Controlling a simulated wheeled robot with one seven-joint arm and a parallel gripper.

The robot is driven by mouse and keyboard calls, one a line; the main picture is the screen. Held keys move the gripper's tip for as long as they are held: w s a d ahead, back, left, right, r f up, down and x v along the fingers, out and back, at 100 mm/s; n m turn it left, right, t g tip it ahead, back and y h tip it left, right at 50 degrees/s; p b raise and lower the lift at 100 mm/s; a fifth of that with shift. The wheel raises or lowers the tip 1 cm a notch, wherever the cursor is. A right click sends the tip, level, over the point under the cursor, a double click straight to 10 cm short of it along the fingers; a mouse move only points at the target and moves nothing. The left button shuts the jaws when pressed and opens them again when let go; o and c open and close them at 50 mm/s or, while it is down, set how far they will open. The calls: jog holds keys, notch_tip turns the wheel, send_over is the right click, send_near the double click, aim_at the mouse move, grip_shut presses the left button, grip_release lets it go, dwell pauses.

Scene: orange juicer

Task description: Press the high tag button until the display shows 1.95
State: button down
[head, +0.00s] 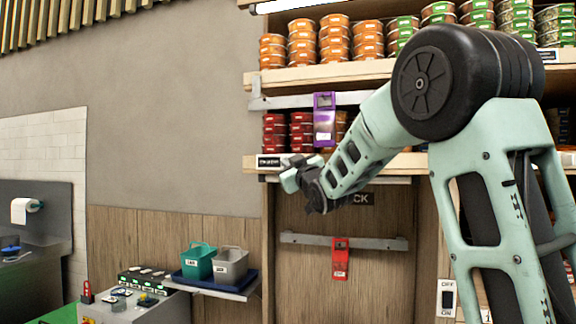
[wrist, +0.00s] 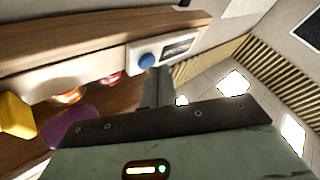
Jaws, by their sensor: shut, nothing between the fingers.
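A price tag (head: 268,162) with a black display sits at the left end of the shelf edge at mid height; its digits are too small to read. In the wrist view the white tag (wrist: 134,52) carries a round blue button (wrist: 147,61) beside a small dark display (wrist: 180,46), whose text is unreadable. My gripper (head: 287,168) is shut and empty, close to the right part of this tag. In the wrist view its fingertips (wrist: 158,76) lie right next to the blue button; I cannot tell whether they touch it.
A purple slider (head: 324,120) hangs on a metal rail above the shelf, and a red one (head: 340,258) hangs on a lower rail. Stacked food tubs (head: 334,38) fill the shelves. A counter (head: 130,308) and blue tray (head: 236,287) with bins stand at lower left.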

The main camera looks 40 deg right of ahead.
jog(key=shift+s+a, duration=0.25)
jog(key=shift+a, duration=0.05)
jog(key=shift+s+a, duration=0.1)
jog(key=shift+s+a+b, duration=0.55)
jog(key=shift+s+a, duration=0.2)
jog(key=shift+a, duration=0.2)
jog(key=shift+s+a+b, duration=0.5)
jog(key=shift+s+a, duration=0.2)
jog(key=shift+a, duration=0.25)
jog(key=shift+s+a+b, duration=0.25)
jog(key=shift+s+a, duration=0.7)
jog(key=shift+a, duration=0.25)
jog(key=shift+s+a+b, duration=0.2)
jog(key=shift+s+a, duration=0.7)
jog(key=shift+a, duration=0.25)
